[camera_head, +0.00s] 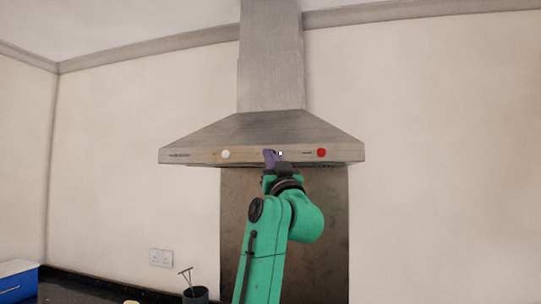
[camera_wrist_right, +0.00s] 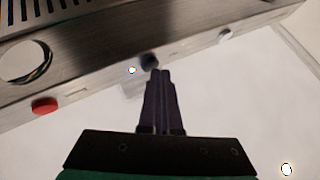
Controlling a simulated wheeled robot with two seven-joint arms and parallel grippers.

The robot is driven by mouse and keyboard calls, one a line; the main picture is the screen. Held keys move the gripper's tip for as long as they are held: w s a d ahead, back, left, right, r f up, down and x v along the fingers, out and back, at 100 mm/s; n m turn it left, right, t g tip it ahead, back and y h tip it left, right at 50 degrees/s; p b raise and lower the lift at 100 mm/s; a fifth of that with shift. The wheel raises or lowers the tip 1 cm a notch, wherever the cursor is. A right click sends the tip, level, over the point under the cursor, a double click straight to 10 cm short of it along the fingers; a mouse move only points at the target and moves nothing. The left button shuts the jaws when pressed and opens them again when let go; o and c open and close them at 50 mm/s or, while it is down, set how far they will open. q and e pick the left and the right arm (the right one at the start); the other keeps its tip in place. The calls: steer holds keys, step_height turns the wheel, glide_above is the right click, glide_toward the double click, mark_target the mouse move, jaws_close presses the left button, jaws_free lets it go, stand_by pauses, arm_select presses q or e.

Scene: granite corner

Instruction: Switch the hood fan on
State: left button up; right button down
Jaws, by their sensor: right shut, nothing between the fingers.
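The metal range hood (camera_head: 262,128) hangs on the wall, with a front panel that carries a white knob (camera_head: 225,154) on the left and a red knob (camera_head: 321,153) on the right. My right gripper (camera_head: 271,158) is shut and empty, raised to the middle of that panel between the two knobs. In the right wrist view, its closed fingertips (camera_wrist_right: 158,74) are at or very near a small dark round button (camera_wrist_right: 149,61) on the panel. I cannot tell whether they touch. A small bright light (camera_wrist_right: 132,70) shows beside the button. The red knob (camera_wrist_right: 45,106) also shows there. My left gripper is out of view.
A dark splashback (camera_head: 325,220) is below the hood. A wall socket (camera_head: 161,257), a dark pot with a utensil (camera_head: 195,294) and a blue box (camera_head: 17,281) are at the lower left. The wall beside the hood is clear.

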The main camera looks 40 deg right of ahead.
steer(key=shift+s+a, duration=0.2)
steer(key=shift+a, duration=0.15)
steer(key=shift+a+f, duration=0.1)
steer(key=s+a, duration=0.1)
steer(key=s+a+b, duration=0.1)
steer(key=a, duration=0.1)
steer(key=s+a+b, duration=0.1)
steer(key=shift+s+a, duration=0.25)
steer(key=shift+a, duration=0.15)
steer(key=shift+d, duration=0.1)
